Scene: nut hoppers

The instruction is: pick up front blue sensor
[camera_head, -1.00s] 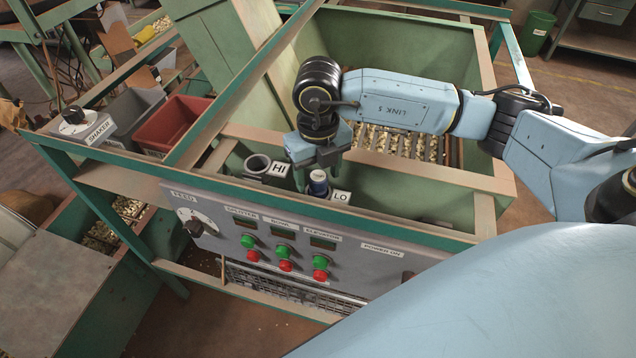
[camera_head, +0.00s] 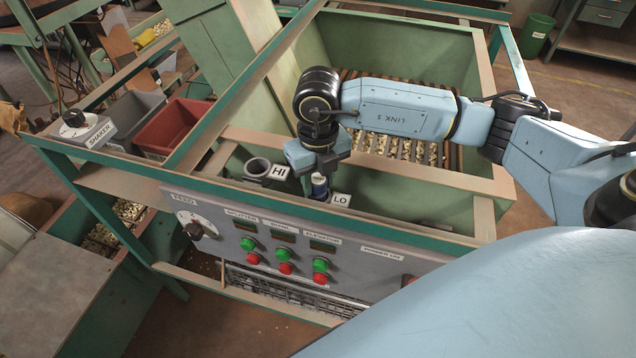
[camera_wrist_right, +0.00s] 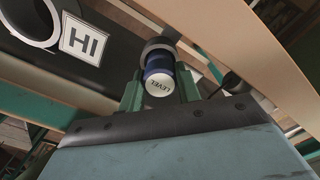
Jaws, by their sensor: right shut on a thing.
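The blue sensor (camera_head: 319,186) is a small blue cylinder at the LO holder, behind the control panel. In the right wrist view the sensor (camera_wrist_right: 159,82) shows its white cap marked LEVEL, with a dark grey ring (camera_wrist_right: 158,47) beyond it. My right gripper (camera_head: 318,176) points down over it and is shut on it. In the right wrist view the green fingers (camera_wrist_right: 160,92) stand on both sides of the sensor. Whether the sensor is still seated in the holder is hard to tell. My left gripper is not in view.
The empty HI holder (camera_head: 257,167) stands just left of the gripper. The green frame rail (camera_head: 330,224) and control panel (camera_head: 290,245) lie in front. The green hopper (camera_head: 420,60) with nuts is behind. A red bin (camera_head: 172,127) and grey bin (camera_head: 135,108) sit at left.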

